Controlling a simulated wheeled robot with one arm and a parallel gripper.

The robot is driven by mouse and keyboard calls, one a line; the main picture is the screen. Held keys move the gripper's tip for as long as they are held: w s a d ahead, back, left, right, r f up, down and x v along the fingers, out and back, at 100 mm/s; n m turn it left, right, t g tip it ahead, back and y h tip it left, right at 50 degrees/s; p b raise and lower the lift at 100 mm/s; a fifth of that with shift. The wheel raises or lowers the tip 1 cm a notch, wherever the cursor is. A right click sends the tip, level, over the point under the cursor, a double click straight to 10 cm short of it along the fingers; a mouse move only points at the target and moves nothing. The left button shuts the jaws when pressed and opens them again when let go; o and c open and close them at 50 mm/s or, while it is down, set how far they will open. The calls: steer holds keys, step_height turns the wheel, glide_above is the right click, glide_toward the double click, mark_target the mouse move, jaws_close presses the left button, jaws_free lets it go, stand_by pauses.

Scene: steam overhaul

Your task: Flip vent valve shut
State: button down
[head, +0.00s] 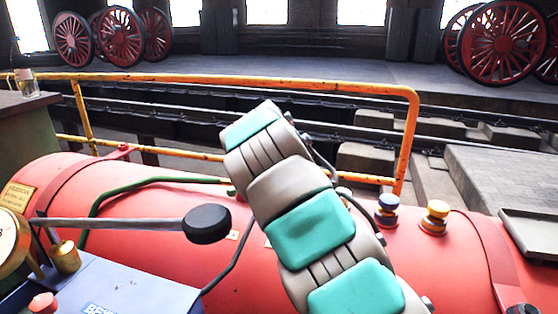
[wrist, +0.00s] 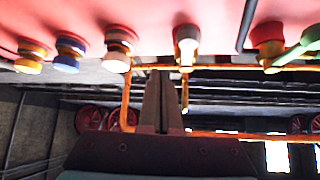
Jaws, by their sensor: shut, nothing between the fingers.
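In the wrist view, which looks upside down, several valve fittings stand in a row on the red boiler (wrist: 220,12). One has a pale body (wrist: 187,42), with a thin orange-yellow bar below it in the picture; I cannot tell whether that bar is its lever or a railing post. No label marks the vent valve. My gripper (wrist: 161,74) is shut and empty, its fingertips near this fitting with no clear contact. In the head view my arm hides the gripper and the middle fittings.
A blue-topped fitting (head: 388,209) and a yellow-topped fitting (head: 434,217) stand right of my arm. A green pipe (head: 150,181) and a black-knobbed lever (head: 207,223) lie left. A yellow railing (head: 240,80) runs behind the boiler; red wheels (head: 502,42) stand far back.

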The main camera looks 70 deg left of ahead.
steer(key=shift+s+a+r, duration=0.35)
steer(key=shift+s+r, duration=0.3)
steer(key=shift+r, duration=0.15)
steer(key=shift+s+a+r, duration=0.3)
steer(key=shift+s+r, duration=0.35)
steer(key=shift+r, duration=0.2)
steer(key=shift+s+a+r, duration=0.35)
steer(key=shift+s+r, duration=0.3)
steer(key=shift+r, duration=0.15)
